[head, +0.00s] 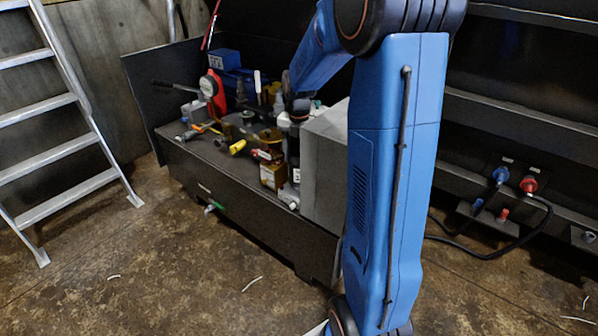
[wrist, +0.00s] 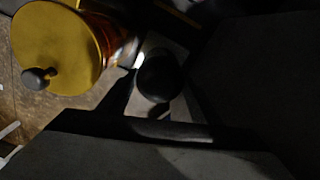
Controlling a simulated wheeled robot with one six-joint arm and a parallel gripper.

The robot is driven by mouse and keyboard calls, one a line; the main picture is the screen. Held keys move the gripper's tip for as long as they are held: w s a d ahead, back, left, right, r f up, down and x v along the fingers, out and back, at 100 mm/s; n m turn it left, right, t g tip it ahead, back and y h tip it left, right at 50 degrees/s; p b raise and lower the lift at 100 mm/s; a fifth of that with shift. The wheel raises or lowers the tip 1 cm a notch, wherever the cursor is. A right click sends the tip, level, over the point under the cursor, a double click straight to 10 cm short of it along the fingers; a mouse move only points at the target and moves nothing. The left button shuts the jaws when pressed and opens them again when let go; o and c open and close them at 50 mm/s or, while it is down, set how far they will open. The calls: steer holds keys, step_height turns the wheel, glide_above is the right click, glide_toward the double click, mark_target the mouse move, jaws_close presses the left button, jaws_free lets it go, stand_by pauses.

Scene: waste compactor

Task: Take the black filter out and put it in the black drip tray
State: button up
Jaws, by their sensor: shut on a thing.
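My gripper (head: 298,106) is at the end of my blue arm, low over the bench in the head view, small and dark there. It is shut on a dark round thing (wrist: 158,78) that shows in the middle of the wrist view; this looks like the black filter. Deep shadow hides most of its shape and the contact with the jaws. A pale surface lies just below or behind it. I cannot make out the black drip tray for certain among the dark things on the bench.
A brass-coloured round lid with a knob (wrist: 55,48) is close by, left in the wrist view. The dark bench (head: 195,155) holds tools, a red gauge piece (head: 213,90) and an amber container (head: 272,174). A grey box (head: 326,165) stands right. A ladder (head: 75,95) leans at far left.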

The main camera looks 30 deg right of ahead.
steer(key=shift+n, duration=1.2)
steer(key=shift+r, duration=0.55)
steer(key=shift+r, duration=2.35)
steer(key=shift+a, duration=0.1)
